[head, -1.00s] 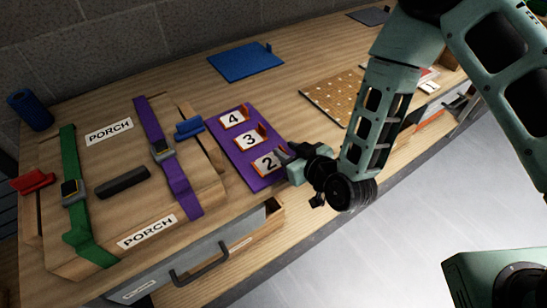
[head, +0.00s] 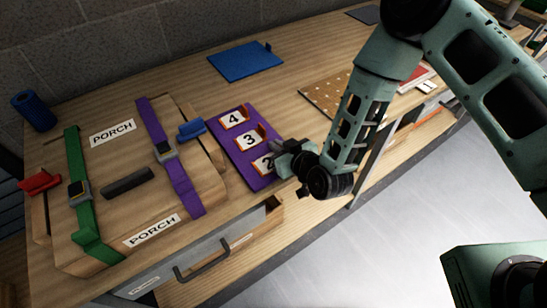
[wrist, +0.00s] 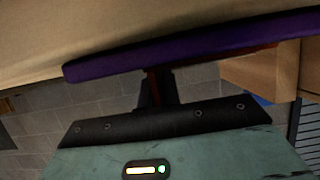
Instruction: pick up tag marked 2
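The tag marked 2 (head: 262,163) sits on the near end of a purple board (head: 243,167) on the wooden bench. It is white with an orange edge, and its right side is hidden behind my gripper (head: 281,158). My gripper is right at this tag; I cannot tell whether it touches it. In the wrist view, dark finger parts (wrist: 162,88) reach up to the purple board's edge (wrist: 190,52), with a thin reddish-brown strip beside them. Whether the fingers are open or shut on the tag does not show.
Tags marked 3 (head: 249,140) and 4 (head: 235,119) sit farther up the same board. A blue board (head: 245,61) lies behind, and an open drawer (head: 225,250) is in front.

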